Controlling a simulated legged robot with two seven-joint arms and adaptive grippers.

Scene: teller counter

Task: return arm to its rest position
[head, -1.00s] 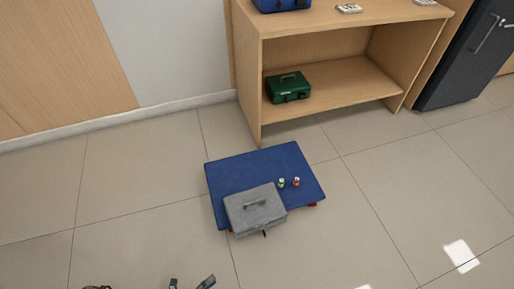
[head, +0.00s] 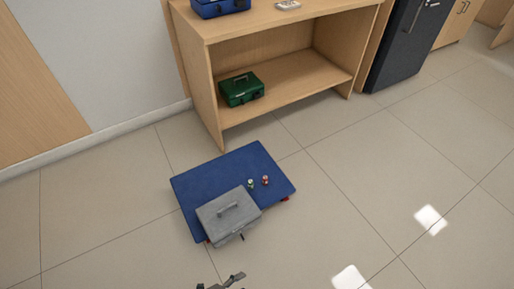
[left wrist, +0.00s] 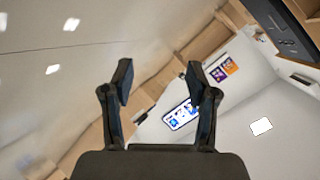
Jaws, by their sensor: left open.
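My left gripper (head: 222,284) shows at the bottom edge of the head view, its fingers apart and nothing between them. In the left wrist view the same gripper (left wrist: 158,85) has its two dark fingers spread and empty, with wall, ceiling and signs beyond. It is clear of the grey box and the mat. My right gripper is in neither view.
A grey cash box (head: 229,215) lies on a blue platform (head: 190,181) on the floor, with two small items (head: 258,182) beside it. A wooden counter (head: 209,95) holds a green box (head: 241,89) and a blue box (head: 220,7). The floor at right is clear.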

